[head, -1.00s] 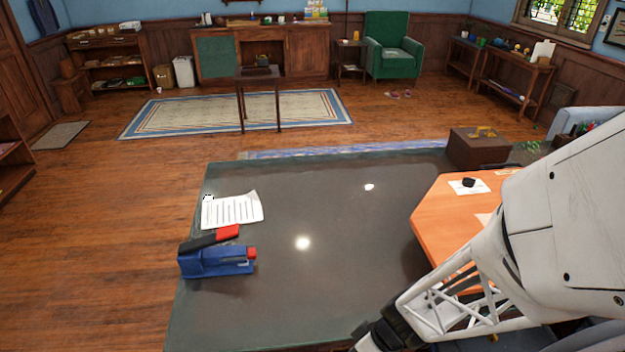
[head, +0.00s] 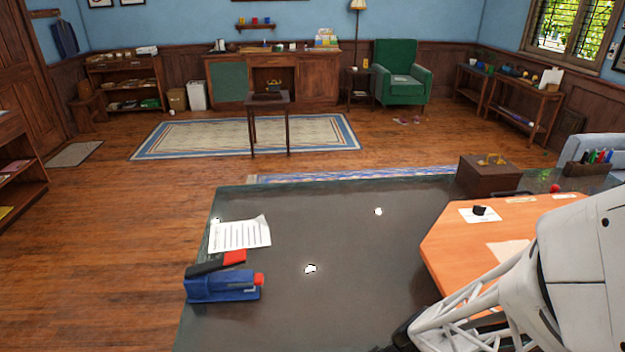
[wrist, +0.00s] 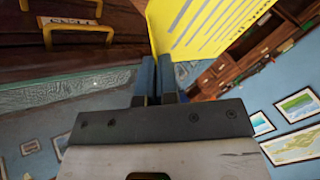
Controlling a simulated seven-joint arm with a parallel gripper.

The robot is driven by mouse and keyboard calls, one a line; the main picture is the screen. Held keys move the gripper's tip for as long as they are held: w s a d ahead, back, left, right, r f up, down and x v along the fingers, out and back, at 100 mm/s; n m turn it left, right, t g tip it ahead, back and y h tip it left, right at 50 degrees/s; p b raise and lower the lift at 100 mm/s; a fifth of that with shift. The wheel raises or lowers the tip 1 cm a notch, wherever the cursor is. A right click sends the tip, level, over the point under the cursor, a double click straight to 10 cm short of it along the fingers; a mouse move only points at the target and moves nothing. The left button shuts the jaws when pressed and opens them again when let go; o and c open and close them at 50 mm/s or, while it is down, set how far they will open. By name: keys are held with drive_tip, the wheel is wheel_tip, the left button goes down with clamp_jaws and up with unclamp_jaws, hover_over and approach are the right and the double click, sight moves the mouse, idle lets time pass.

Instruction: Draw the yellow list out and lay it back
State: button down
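The yellow list (wrist: 205,25), a thin yellow sheet with dark printed lines, shows at the top of the wrist view. My gripper (wrist: 157,70) has its dark fingers close together at the sheet's lower left corner, and the sheet runs down between them. The sheet appears tilted and free of any surface, though its far end is cut off by the frame. In the head view the gripper and the yellow list are not visible; only part of my arm shows at the lower right.
A brown wooden box (head: 488,181) with yellow handles stands at the desk's far right; wooden fronts with a yellow handle (wrist: 78,27) fill the wrist view's upper left. An orange board (head: 455,240), white printed sheet (head: 240,236) and blue stapler (head: 222,287) lie on the dark desk (head: 330,310).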

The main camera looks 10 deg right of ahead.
drive_tip(key=shift+r, duration=1.8)
drive_tip(key=shift+w, duration=0.1)
drive_tip(key=w+a+r+m+t, duration=0.1)
drive_tip(key=w+a+m, duration=0.1)
drive_tip(key=w, duration=1.4)
drive_tip(key=w+a+r+m+t, duration=0.1)
drive_tip(key=w+r+m+t, duration=0.1)
drive_tip(key=w, duration=1.3)
drive_tip(key=w+a+f+m, duration=0.1)
drive_tip(key=w+a, duration=0.3)
drive_tip(key=w, duration=0.5)
drive_tip(key=w+a+f+m+t+h, duration=0.1)
drive_tip(key=w+a+f+m, duration=0.1)
drive_tip(key=w+a, duration=0.3)
drive_tip(key=w+a+f+m+t+h, duration=0.1)
drive_tip(key=w+a, duration=0.3)
drive_tip(key=w, duration=1)
drive_tip(key=shift+a+f+m, duration=0.2)
drive_tip(key=shift+a+m, duration=0.15)
drive_tip(key=shift+m, duration=0.05)
drive_tip(key=shift+w+a+f, duration=0.1)
drive_tip(key=shift+w+a, duration=0.15)
drive_tip(key=shift+w, duration=0.1)
